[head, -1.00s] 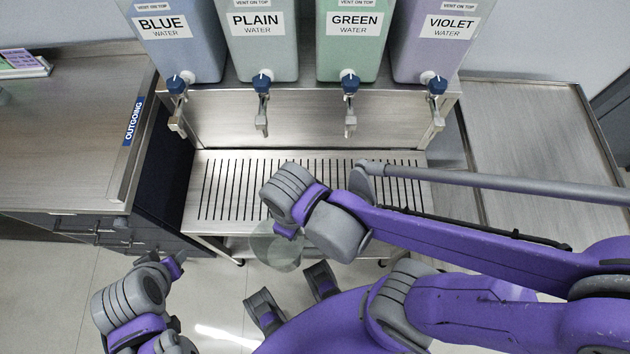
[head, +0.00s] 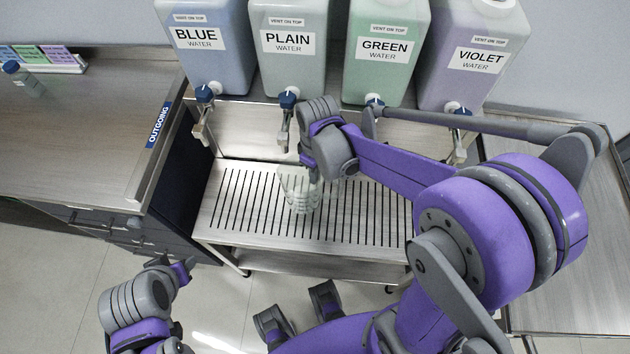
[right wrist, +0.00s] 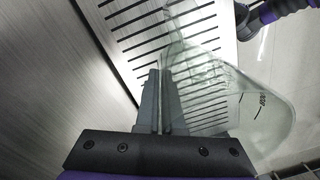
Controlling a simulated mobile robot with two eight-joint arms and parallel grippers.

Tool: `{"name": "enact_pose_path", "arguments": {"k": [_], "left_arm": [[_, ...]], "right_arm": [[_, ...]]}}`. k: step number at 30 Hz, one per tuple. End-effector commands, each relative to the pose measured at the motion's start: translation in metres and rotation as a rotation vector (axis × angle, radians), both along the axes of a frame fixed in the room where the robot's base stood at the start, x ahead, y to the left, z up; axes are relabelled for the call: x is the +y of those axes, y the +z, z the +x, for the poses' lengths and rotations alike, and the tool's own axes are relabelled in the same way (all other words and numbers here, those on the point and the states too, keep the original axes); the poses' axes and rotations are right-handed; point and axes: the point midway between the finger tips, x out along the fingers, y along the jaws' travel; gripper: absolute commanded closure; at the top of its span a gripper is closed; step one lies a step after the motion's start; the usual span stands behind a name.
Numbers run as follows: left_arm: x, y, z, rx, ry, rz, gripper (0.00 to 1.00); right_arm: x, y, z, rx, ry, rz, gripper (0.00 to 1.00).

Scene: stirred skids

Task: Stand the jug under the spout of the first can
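The clear glass jug (head: 298,190) is over the slotted drip tray (head: 240,215), below and slightly right of the PLAIN can's spout (head: 285,130). It looks empty and roughly upright; I cannot tell whether its base touches the slats. My right gripper (head: 309,170) holds it from the right. In the right wrist view the fingers (right wrist: 159,100) are close together at the jug's side (right wrist: 240,100); what they grip is partly hidden. The first can from the left, BLUE (head: 205,45), has its spout (head: 202,125) left of the jug. My left gripper (head: 183,268) is at lower left, away from the jug.
The GREEN can (head: 385,60) and VIOLET can (head: 470,65) stand to the right on the same shelf. My right arm covers the tray's right part. The OUTGOING counter (head: 90,130) is at left, with a small capped bottle (head: 20,75). The tray's left part is clear.

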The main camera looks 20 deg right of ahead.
Motion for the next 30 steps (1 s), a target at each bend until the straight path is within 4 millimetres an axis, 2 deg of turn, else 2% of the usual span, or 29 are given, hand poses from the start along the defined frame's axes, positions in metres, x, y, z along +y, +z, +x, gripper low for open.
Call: {"name": "enact_pose_path", "arguments": {"k": [7,12,26,30], "left_arm": [[0.0,-0.004,-0.001,0.002,0.0,0.0,0.5],[0.0,-0.008,-0.002,0.003,0.0,0.0,0.5],[0.0,-0.011,-0.002,0.004,0.0,0.0,0.5],[0.0,-0.01,-0.002,0.004,0.0,0.0,0.5]], "right_arm": [[0.0,-0.025,0.0,0.0,0.0,0.0,1.0],[0.0,-0.05,0.0,0.0,0.0,0.0,1.0],[-0.002,-0.058,0.003,0.0,0.0,0.0,1.0],[-0.002,-0.057,0.003,-0.001,0.0,-0.001,0.76]]}}
